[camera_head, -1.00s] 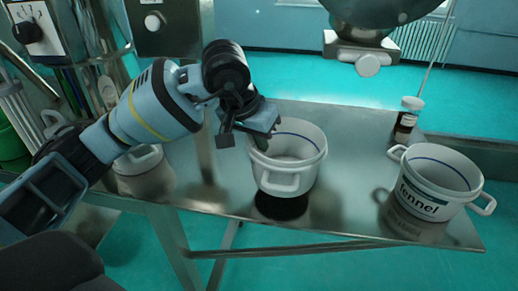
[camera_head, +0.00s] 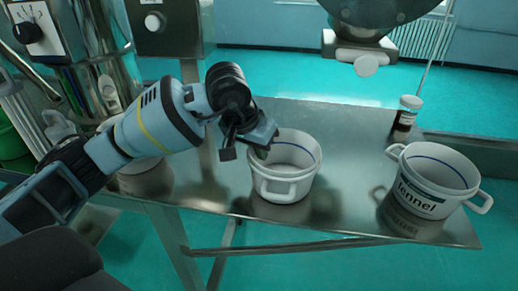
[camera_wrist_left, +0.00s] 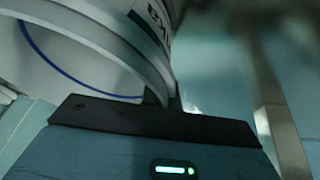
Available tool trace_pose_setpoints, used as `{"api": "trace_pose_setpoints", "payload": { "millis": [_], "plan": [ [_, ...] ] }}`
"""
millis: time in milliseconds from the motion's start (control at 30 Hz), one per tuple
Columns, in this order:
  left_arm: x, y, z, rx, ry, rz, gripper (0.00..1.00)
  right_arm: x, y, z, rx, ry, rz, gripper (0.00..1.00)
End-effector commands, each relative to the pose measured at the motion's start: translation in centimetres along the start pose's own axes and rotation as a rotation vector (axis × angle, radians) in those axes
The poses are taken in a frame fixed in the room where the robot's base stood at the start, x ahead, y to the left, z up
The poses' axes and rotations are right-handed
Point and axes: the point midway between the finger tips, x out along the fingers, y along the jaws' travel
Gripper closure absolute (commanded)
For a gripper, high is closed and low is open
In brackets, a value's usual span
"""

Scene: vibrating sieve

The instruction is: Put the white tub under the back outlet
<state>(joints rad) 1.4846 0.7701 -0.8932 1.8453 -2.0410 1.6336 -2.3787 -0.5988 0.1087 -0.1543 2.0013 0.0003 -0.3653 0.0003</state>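A white tub (camera_head: 285,180) with two handles and a blue line inside stands upright on the steel table, or just at its surface, near the middle. My left gripper (camera_head: 262,150) is at its upper left side, shut on the rim or far handle; the fingertips are mostly hidden. A metal outlet with a pale knob (camera_head: 366,62) hangs under a round grey body at the top, behind and right of the tub. My right gripper is not in view.
The steel table (camera_head: 330,215) has bare room around the tub. A second white tub (camera_head: 436,180), labelled "fennel", stands at the right. A brown jar with a white lid (camera_head: 406,116) stands behind it. Another pale container (camera_head: 146,180) is partly hidden beneath my left arm.

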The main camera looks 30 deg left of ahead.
Motion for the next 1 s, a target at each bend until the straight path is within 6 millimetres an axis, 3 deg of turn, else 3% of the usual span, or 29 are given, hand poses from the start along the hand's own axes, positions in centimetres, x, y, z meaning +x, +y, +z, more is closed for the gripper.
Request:
{"api": "trace_pose_setpoints", "payload": {
  "millis": [33, 200, 567, 667, 1000],
  "plan": [
    [0.2, 0.0, 0.1, 0.0, -0.001, 0.0, 0.96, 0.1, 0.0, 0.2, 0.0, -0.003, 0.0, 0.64],
    [0.1, 0.0, 0.0, 0.0, 0.0, 0.0, 0.76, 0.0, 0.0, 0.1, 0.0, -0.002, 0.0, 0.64],
    [-0.5, 0.0, -0.2, 0.0, 0.002, 0.0, 0.76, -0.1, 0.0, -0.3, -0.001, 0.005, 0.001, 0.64],
    [-1.5, 0.0, -0.2, 0.0, 0.002, 0.0, 0.76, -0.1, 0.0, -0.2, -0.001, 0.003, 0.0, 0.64],
    [-8.2, 0.0, -0.2, 0.0, 0.004, 0.0, 0.76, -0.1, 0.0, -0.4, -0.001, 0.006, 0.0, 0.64]
  ]
}}
